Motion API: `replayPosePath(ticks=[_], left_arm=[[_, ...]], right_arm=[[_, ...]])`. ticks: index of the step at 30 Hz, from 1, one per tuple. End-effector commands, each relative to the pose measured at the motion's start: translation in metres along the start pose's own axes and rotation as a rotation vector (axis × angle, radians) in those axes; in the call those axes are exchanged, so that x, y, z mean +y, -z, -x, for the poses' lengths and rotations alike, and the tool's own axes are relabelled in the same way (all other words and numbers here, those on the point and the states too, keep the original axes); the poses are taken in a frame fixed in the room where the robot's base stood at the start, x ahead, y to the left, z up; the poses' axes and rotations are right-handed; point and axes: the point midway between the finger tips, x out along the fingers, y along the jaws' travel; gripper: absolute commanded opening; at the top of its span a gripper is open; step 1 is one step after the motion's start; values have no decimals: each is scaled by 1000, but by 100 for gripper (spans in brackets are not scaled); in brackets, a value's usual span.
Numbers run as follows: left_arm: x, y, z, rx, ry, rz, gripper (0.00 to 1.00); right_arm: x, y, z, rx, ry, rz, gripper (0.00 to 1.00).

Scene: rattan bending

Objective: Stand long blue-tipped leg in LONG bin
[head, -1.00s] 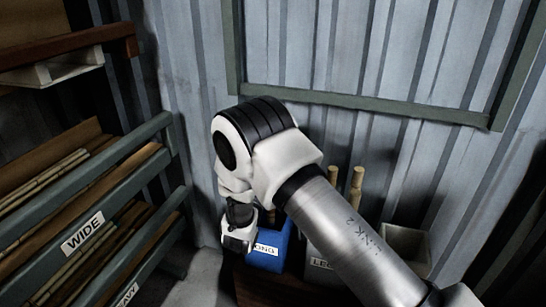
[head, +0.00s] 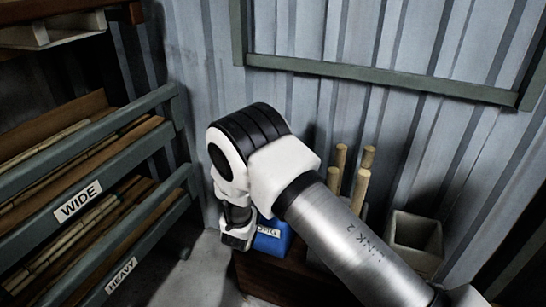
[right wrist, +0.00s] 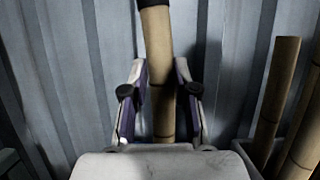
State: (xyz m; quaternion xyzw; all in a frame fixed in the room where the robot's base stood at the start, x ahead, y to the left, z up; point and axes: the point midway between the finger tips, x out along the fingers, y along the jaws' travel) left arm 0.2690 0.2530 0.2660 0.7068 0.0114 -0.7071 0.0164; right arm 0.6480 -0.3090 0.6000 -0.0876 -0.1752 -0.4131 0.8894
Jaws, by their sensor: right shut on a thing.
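My right arm crosses the head view from the lower right. Its gripper (head: 237,238) hangs at the left edge of the blue bin (head: 272,240), whose label is partly hidden by the arm. In the right wrist view my right gripper (right wrist: 160,93) is shut on a tan bamboo leg (right wrist: 159,50). The leg stands nearly upright between the fingers, leaning slightly, with a dark band at its upper end; a blue colour cannot be made out. The leg's lower end is hidden, and the leg does not show in the head view. My left gripper is not in view.
Several bamboo poles (head: 361,188) stand in a bin mostly hidden behind my arm. A pale, empty-looking bin (head: 415,235) stands right of them. A rack labelled WIDE (head: 77,205) and HEAVY fills the left side. A corrugated wall is close behind the bins.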

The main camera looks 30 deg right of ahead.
Motion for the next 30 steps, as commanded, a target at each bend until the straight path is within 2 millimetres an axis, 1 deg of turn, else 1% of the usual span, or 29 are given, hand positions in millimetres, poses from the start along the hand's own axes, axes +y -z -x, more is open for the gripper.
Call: replayPosePath(ticks=[2, 3, 5, 6, 14, 17, 20, 27, 30], left_arm=[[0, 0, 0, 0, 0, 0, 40], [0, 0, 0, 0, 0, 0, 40], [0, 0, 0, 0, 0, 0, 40], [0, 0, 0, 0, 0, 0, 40], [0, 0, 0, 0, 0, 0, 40], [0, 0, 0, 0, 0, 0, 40], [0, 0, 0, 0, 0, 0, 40], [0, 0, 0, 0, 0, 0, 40], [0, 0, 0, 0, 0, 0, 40]], right_arm=[[0, 0, 0, 0, 0, 0, 0], [0, 0, 0, 0, 0, 0, 32], [0, 0, 0, 0, 0, 0, 53], [0, 0, 0, 0, 0, 0, 58], [0, 0, 0, 0, 0, 0, 58], [0, -6, -3, 0, 0, 0, 58], [0, -21, -9, -2, 0, -1, 58], [-1, -73, -30, -3, 0, -3, 58], [-1, -86, -36, -1, 0, 0, 58]])
